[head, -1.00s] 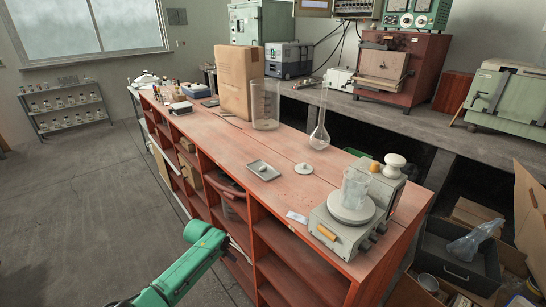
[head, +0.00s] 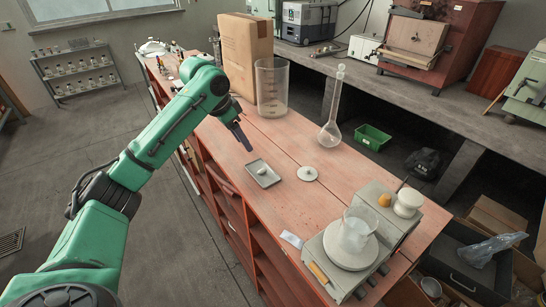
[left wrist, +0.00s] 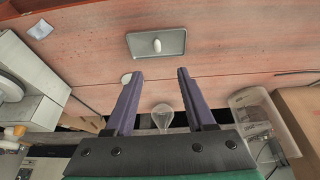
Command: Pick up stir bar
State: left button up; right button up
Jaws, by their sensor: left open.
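The stir bar (head: 261,171) is a small white capsule. It lies in a shallow grey tray (head: 268,181) on the red-brown bench top. In the left wrist view the stir bar (left wrist: 157,45) sits near the middle of the tray (left wrist: 139,45), beyond the fingertips. My left gripper (head: 246,147) hangs above the bench, a little behind and left of the tray in the head view. Its fingers point down. In the left wrist view my left gripper (left wrist: 160,74) is open with nothing between its fingertips. My right gripper is not in view.
A white disc (head: 307,174) lies right of the tray. A stirrer plate (head: 330,262) with a beaker (head: 356,229) stands at the front right. A tall flask (head: 331,130), large glass vessel (head: 272,86) and cardboard box (head: 242,58) stand behind.

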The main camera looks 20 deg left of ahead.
pick_arm(q)
jog(key=p, duration=0.2)
send_near(261, 170)
jog(key=shift+s+d+f, duration=0.1)
jog(key=shift+d+f, duration=0.1)
jog(key=shift+f, duration=0.4)
jog(key=x, duration=0.2)
jog(key=p+x, duration=0.1)
jog(key=x, duration=0.3)
jog(key=shift+w, duration=0.3)
jog(key=shift+f, duration=0.4)
grip_shut()
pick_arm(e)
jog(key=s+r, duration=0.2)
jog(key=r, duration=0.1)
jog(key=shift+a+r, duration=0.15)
